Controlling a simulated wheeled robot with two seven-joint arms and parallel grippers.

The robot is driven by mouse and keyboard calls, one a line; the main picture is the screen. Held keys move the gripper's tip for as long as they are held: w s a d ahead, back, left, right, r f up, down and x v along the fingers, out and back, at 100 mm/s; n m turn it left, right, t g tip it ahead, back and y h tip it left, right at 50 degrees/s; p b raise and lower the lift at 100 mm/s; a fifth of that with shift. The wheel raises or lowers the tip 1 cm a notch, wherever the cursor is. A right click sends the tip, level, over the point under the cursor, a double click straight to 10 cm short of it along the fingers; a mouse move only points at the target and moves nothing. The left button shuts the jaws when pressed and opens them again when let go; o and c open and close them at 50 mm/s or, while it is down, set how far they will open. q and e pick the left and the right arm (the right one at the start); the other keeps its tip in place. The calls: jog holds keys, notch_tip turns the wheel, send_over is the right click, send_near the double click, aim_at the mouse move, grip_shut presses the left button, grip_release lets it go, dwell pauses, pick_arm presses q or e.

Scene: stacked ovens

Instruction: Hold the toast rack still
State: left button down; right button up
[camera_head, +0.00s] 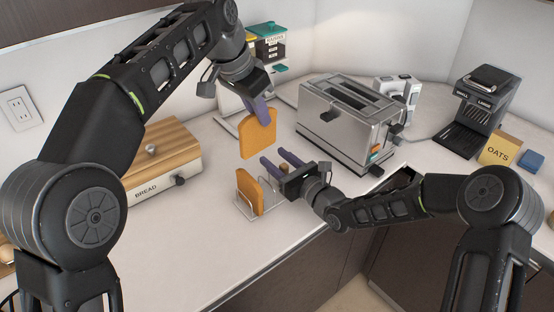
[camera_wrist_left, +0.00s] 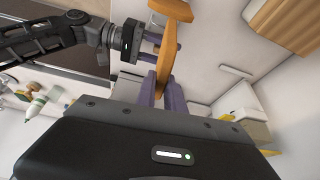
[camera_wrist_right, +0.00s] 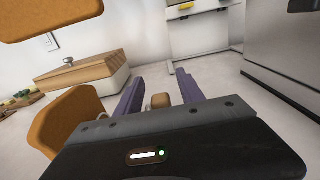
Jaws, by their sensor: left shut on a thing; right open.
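The wire toast rack (camera_head: 241,207) stands on the counter with one slice of toast (camera_head: 248,193) upright at its left end. My left gripper (camera_head: 262,112) is shut on another slice of toast (camera_head: 257,136) and holds it above and behind the rack; the left wrist view shows this slice (camera_wrist_left: 166,65) edge-on between the fingers. My right gripper (camera_head: 273,158) is open just right of the rack. In the right wrist view a small brown knob (camera_wrist_right: 160,101) shows between its fingers, apparently the rack's handle; I cannot tell whether they touch it. My right gripper partly hides the rack.
A bread box (camera_head: 163,165) with a wooden lid stands at the left. A silver toaster (camera_head: 350,122) stands behind and right of the rack. A coffee machine (camera_head: 477,110) and an oats box (camera_head: 499,150) are farther right. The counter in front of the bread box is clear.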

aim_at(260, 131)
grip_shut()
dwell(0.3)
dwell(0.3)
pick_arm(q)
jog(key=shift+d, duration=0.1)
jog(key=d+f+n, duration=0.1)
jog(key=f+n, duration=0.1)
jog(key=d+f+n+y, duration=0.1)
jog(key=f+n, duration=0.1)
jog(key=s+d+f+n+t+y, duration=0.1)
jog(key=f+n, duration=0.1)
jog(key=n, duration=0.1)
jog(key=shift+s+f, duration=0.1)
jog(key=a+n+y, duration=0.1)
jog(key=n, duration=0.1)
jog(key=a+n+y, duration=0.1)
jog(key=n, duration=0.1)
jog(key=w+a+n, duration=0.1)
jog(key=n, duration=0.1)
jog(key=shift+w+a+f+y, duration=0.1)
jog(key=shift+f+y, duration=0.3)
jog(key=n, duration=0.2)
jog(key=n+y, duration=0.1)
jog(key=n, duration=0.1)
jog(key=shift+a, duration=0.3)
